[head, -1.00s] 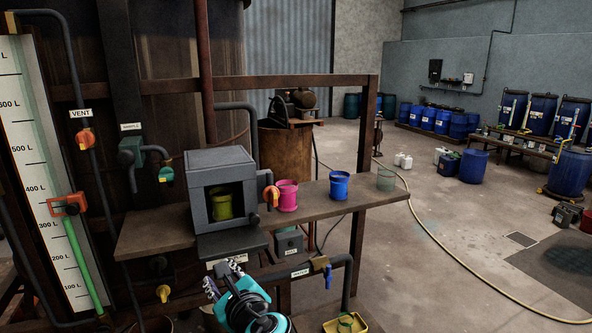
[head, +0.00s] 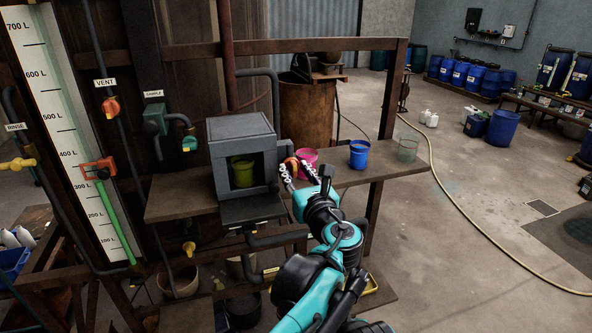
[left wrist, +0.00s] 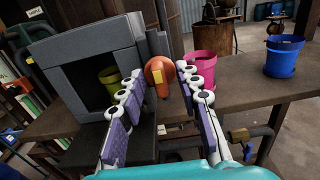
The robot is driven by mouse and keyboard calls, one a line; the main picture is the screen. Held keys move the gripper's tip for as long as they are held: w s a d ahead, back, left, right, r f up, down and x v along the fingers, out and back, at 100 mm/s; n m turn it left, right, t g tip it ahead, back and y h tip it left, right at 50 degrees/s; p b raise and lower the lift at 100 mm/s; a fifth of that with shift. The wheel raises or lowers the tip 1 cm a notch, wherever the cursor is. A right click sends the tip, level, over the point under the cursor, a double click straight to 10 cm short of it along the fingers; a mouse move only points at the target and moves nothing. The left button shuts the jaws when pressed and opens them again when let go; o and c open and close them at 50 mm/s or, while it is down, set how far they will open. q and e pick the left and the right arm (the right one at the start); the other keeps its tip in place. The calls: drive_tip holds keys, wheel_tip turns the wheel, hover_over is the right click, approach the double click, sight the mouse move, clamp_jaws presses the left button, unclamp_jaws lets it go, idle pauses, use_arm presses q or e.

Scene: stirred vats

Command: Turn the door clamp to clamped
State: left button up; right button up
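The orange door clamp (head: 290,162) sits at the right side of a grey box (head: 242,137). In the left wrist view the clamp (left wrist: 160,72) is a round orange knob with a lighter lever pointing down. The box front (left wrist: 86,70) has a dark window or opening with a yellow-green cup (head: 243,172) behind it. My left gripper (head: 297,167) is open, with its fingertips at the clamp. In the left wrist view its fingers (left wrist: 163,80) spread to either side of the knob; I cannot tell whether they touch it. My right gripper is out of view.
The box stands on a wooden shelf (head: 180,197). A pink cup (head: 307,160) is close to the right of the clamp, then a blue cup (head: 359,153) and a clear greenish cup (head: 407,150). A teal sample valve (head: 155,120) is left of the box.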

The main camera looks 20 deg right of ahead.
use_arm(q)
drive_tip(key=shift+s, duration=0.1)
clamp_jaws()
drive_tip(key=shift+n, duration=0.3)
drive_tip(key=n+b, duration=0.1)
drive_tip(key=n, duration=0.2)
drive_tip(key=shift+a+f+n, duration=0.1)
drive_tip(key=shift+n, duration=0.2)
drive_tip(key=n, duration=0.4)
drive_tip(key=shift+b, duration=0.35)
drive_tip(key=n, duration=0.5)
drive_tip(key=shift+a+f+b, duration=0.1)
drive_tip(key=shift+b, duration=0.2)
drive_tip(key=n, duration=0.4)
drive_tip(key=shift+f+n, duration=0.1)
drive_tip(key=shift+n, duration=0.2)
